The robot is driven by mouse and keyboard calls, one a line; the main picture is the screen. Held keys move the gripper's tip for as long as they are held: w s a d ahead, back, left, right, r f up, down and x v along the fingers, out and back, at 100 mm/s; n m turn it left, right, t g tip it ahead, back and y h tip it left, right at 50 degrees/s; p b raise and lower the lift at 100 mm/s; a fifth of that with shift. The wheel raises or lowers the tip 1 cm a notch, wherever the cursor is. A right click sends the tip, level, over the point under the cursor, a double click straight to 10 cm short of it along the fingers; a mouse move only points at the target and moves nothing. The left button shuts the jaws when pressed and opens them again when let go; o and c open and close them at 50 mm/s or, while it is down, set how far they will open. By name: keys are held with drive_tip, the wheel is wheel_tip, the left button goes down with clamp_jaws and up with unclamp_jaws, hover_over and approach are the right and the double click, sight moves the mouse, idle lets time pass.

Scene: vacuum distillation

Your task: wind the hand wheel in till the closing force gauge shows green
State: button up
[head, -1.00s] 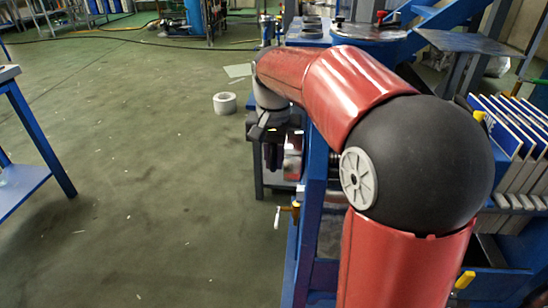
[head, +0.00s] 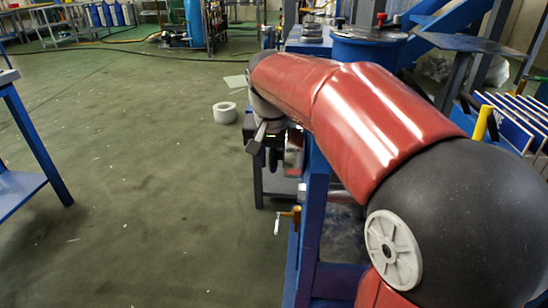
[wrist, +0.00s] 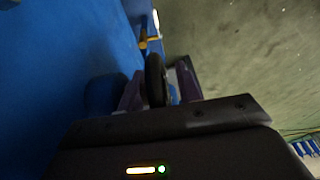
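In the wrist view, a black wheel rim (wrist: 155,80), seen nearly edge-on, stands between the two purple fingers of my gripper (wrist: 160,88). It looks like the hand wheel. A gap shows between the rim and the right finger, and the left finger is closer to it. In the head view, my gripper (head: 272,148) is a dark shape beside the blue frame, partly hidden by my red arm. The wheel cannot be made out there. No closing force gauge can be made out in either view.
A blue frame (head: 313,230) stands under my arm, with a brass valve handle (head: 291,214) on it. Filter plates (head: 515,125) stand at the right. A blue table (head: 30,140) is at the left.

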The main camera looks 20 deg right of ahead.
drive_tip(key=p+v, duration=0.1)
drive_tip(key=v, duration=0.7)
drive_tip(key=shift+f, duration=0.1)
